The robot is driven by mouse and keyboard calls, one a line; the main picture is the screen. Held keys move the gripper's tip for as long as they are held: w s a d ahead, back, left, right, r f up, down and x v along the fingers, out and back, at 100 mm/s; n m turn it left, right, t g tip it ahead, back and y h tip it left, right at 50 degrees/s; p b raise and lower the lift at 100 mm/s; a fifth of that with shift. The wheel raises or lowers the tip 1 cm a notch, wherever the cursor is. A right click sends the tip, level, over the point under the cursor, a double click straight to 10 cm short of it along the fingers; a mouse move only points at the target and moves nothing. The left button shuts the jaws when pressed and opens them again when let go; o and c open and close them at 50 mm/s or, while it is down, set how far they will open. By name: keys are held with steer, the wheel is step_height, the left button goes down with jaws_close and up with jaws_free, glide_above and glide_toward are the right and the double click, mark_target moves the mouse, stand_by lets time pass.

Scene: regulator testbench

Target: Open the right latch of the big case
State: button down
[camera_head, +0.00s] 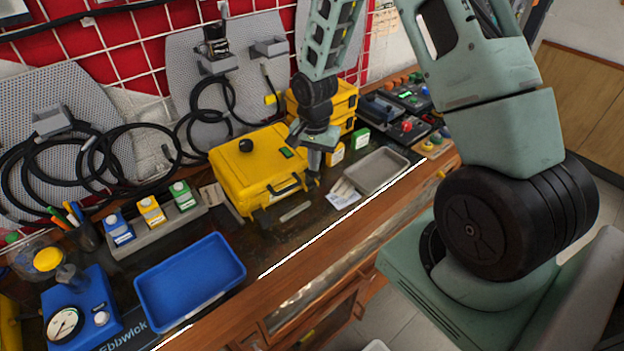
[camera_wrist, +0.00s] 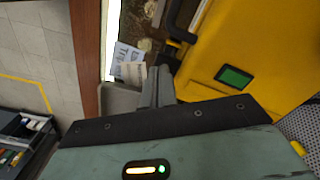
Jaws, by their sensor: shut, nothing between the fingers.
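The big yellow case (camera_head: 250,165) stands closed on the bench in the head view, with a dark handle (camera_head: 284,187) on its front. Its yellow lid (camera_wrist: 235,45) fills the right of the wrist view, with the handle (camera_wrist: 178,22) at the top. My gripper (camera_head: 313,180) is shut and empty, pointing down at the case's front right corner. In the wrist view its fingertips (camera_wrist: 160,72) are together beside the case's front edge. The right latch is largely hidden by my gripper; I cannot tell whether they touch.
A grey tray (camera_head: 376,170) and a white paper card (camera_head: 343,198) lie right of the case. Smaller yellow cases (camera_head: 335,100) are stacked behind. A blue tray (camera_head: 190,280) is at the front left. Small coloured boxes stand close to my gripper's right.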

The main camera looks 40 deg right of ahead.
steer(key=shift+f+b, duration=0.6)
steer(key=shift+f, duration=0.2)
steer(key=shift+f, duration=0.2)
